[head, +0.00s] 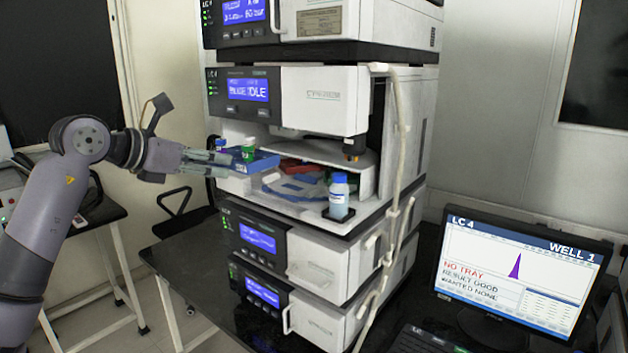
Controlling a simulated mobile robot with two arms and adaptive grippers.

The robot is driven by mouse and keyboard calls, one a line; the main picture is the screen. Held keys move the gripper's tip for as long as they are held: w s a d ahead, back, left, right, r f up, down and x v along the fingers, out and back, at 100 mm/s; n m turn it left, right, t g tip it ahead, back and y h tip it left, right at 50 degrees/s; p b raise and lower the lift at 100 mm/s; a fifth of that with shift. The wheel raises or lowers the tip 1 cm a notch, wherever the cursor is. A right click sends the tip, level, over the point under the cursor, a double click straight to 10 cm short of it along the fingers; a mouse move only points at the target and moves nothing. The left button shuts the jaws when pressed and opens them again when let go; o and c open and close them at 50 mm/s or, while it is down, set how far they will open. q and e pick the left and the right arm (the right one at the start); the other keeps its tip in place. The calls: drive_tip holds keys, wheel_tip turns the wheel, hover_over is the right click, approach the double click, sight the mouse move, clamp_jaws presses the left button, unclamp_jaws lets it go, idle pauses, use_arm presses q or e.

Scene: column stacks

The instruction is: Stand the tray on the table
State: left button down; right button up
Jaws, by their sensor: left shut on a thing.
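My left gripper (222,159) reaches in from the left and is shut on a small blue tray (259,163). The tray is held raised at the left front of the open bay in the instrument stack (317,98). A green-capped vial (248,150) stands on it, and the gripper hides part of its left end. The dark table (185,258) lies well below, with a bare part to the left of the stack. My right gripper is not in view.
A blue-capped bottle (338,196) stands at the bay's front right, near red and blue parts inside. A pale tube (399,145) hangs down the stack's right side. A monitor (522,272) reading "NO TRAY" and a keyboard (425,342) are at the right.

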use_arm(q)
drive_tip(key=s+d+f+m+g+h, duration=0.1)
drive_tip(key=s+f, duration=0.3)
drive_tip(key=f, duration=0.4)
drive_tip(key=s+d+f+m+g+h, duration=0.15)
drive_tip(key=s+f, duration=0.25)
drive_tip(key=f, duration=0.5)
drive_tip(key=s+a+f, duration=0.1)
drive_tip(key=s+f, duration=0.5)
drive_tip(key=s, duration=0.3)
drive_tip(key=s+a+f, duration=0.1)
drive_tip(key=s+f, duration=0.6)
drive_tip(key=s, duration=0.3)
drive_tip(key=shift+s+m, duration=0.2)
drive_tip(key=shift+m, duration=0.15)
drive_tip(key=shift+w, duration=0.1)
